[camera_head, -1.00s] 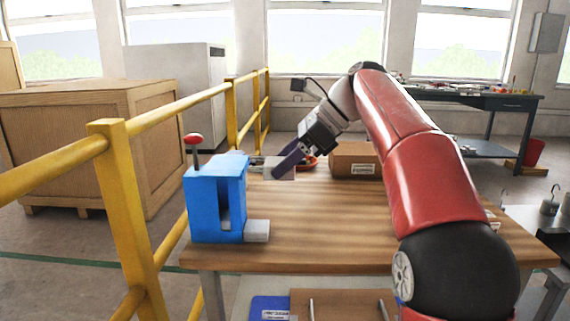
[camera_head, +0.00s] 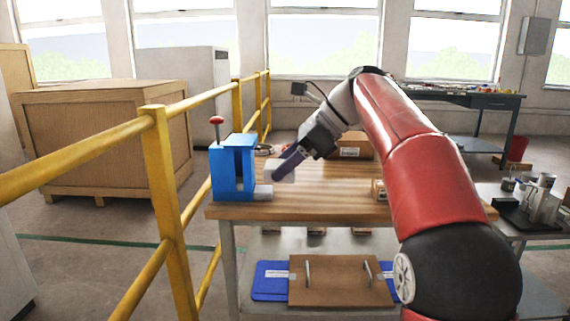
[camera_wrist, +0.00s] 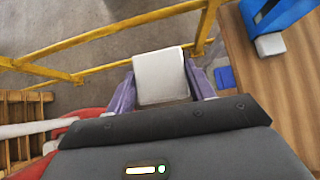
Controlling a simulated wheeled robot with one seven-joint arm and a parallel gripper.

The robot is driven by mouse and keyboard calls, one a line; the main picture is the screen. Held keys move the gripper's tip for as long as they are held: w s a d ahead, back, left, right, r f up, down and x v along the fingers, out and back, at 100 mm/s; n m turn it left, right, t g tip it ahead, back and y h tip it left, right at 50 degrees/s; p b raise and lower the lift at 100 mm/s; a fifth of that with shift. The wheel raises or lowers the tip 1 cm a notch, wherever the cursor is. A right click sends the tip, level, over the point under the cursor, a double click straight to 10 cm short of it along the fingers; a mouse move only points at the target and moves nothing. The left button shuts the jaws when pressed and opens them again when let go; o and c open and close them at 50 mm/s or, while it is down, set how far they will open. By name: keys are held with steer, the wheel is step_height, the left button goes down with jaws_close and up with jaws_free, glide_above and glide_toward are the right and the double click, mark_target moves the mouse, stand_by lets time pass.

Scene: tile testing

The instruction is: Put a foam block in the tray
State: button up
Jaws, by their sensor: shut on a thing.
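My gripper (camera_head: 288,164) is shut on a pale grey-white foam block (camera_head: 282,173), which is held above the left part of the wooden table (camera_head: 320,205), behind and right of the blue press. The wrist view shows the same block (camera_wrist: 160,77) squarely between the two purple fingers, with railing and floor beyond it. A smaller pale block (camera_head: 264,192) sits at the foot of the press; it also shows in the wrist view (camera_wrist: 270,44). I cannot tell which thing is the tray; a flat blue piece (camera_head: 270,286) lies on the lower shelf.
The blue press (camera_head: 232,170) with a red knob stands at the table's left edge. A yellow railing (camera_head: 160,190) runs along the left. A cardboard box (camera_head: 356,147) is at the back. A brown board (camera_head: 335,287) with handles lies below. The table's front middle is bare.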

steer(key=w+d+f+m+t+h, duration=0.1)
steer(key=w+d+f+m+t, duration=0.2)
steer(key=f, duration=0.6)
steer(key=w+d+f+m+t+h, duration=0.2)
steer(key=w+d+f+m, duration=0.15)
steer(key=f, duration=0.65)
steer(key=w+d+f+m+t+h, duration=0.1)
steer(key=w+d+f+m+t, duration=0.1)
steer(key=w+f+m, duration=0.5)
steer(key=s+d+f+m+h, duration=0.2)
steer(key=s+d+f, duration=0.1)
steer(key=s+f, duration=0.4)
steer(key=s+d+f+m+t+h, duration=0.1)
steer(key=s+d+f+m+h, duration=0.1)
steer(key=s+f, duration=0.5)
step_height(320, 180, down, 6)
steer(key=shift+s+d+f+h, duration=0.1)
steer(key=shift+s+d+h, duration=0.15)
steer(key=shift+d+h, duration=0.45)
